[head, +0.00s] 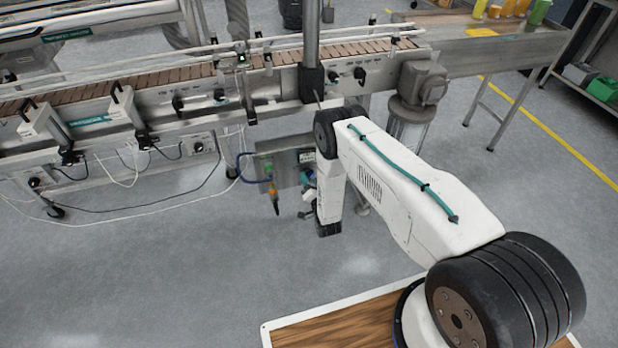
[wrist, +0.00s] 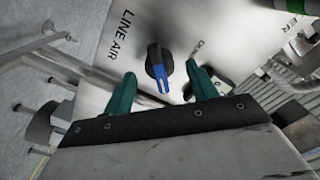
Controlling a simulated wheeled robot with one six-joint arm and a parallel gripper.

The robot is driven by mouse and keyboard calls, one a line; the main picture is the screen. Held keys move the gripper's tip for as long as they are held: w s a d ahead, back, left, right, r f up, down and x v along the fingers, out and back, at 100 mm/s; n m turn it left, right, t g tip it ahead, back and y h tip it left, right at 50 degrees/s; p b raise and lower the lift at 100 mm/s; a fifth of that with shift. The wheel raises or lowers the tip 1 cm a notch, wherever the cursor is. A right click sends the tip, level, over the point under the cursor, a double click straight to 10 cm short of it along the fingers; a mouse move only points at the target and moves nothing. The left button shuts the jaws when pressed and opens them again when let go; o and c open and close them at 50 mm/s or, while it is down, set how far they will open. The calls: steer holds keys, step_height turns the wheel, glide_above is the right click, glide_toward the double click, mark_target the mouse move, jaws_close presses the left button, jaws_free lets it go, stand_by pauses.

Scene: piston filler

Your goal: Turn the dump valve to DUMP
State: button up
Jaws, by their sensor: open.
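In the wrist view, a rotary valve knob (wrist: 158,66) with a black body and a blue pointer is mounted on a metal panel (wrist: 125,60). "LINE AIR" is printed beside it. Smaller lettering near the right finger is partly covered and cannot be read. I take this knob for the dump valve. My gripper (wrist: 160,71) is open, with one green finger on each side of the knob. I cannot tell whether either finger touches it. In the head view, the panel (head: 284,167) hangs below the conveyor, and my arm hides part of it and the knob.
The conveyor (head: 150,85) with its rails runs across the back, above the panel. Cables and hoses hang below it. An orange-tipped fitting (head: 274,194) hangs at the panel's left. A grey motor (head: 420,85) stands to the right. The floor in front is clear.

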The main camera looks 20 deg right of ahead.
mark_target(308, 174)
steer(key=shift+w, duration=1.15)
steer(key=shift+c, duration=0.4)
steer(key=c, duration=0.9)
